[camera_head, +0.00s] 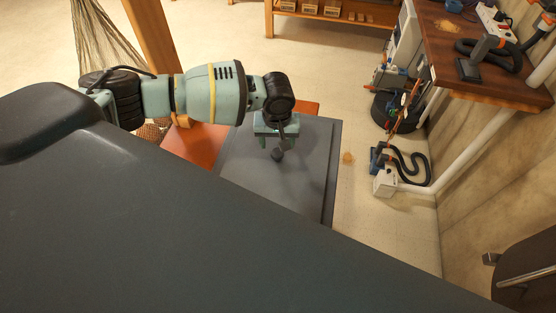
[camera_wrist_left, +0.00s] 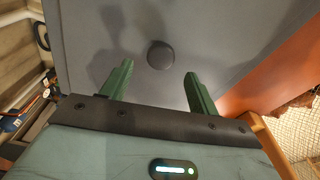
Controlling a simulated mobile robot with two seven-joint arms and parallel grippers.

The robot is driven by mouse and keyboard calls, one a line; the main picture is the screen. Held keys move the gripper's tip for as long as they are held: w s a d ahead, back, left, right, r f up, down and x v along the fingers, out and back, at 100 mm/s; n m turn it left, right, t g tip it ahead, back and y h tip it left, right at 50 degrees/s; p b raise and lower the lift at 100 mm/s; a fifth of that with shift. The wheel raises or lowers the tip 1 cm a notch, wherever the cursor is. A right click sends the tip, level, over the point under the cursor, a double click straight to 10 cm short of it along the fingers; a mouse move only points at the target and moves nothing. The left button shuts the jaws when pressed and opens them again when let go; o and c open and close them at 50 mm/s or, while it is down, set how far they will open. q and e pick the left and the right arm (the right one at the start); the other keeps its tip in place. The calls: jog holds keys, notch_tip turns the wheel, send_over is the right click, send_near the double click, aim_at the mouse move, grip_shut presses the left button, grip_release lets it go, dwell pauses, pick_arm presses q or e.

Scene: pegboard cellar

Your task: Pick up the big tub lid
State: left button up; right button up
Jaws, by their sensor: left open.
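The big tub lid (camera_head: 310,165) is a flat dark grey panel with a raised edge line, lying below my left arm in the head view. A round dark knob (camera_head: 277,155) stands on it. The wrist view shows the lid (camera_wrist_left: 220,25) filling the upper part, with the knob (camera_wrist_left: 160,55) between the fingers in the picture. My left gripper (camera_wrist_left: 158,75) is open and points down at the lid, its two green fingers on either side of the knob and apart from it. The gripper (camera_head: 278,138) partly hides the knob's surroundings in the head view. My right gripper is not seen.
An orange surface (camera_head: 195,145) shows beside the lid. A wooden post (camera_head: 152,35) rises behind my arm. At the right are a dark wooden bench (camera_head: 445,60), a white box with a black hose (camera_head: 385,183) and cables. Pale floor (camera_head: 350,100) lies open between.

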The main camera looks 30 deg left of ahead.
aim_at(277, 152)
pick_arm(q)
jog(key=shift+f, duration=2.65)
jog(key=c, duration=1.2)
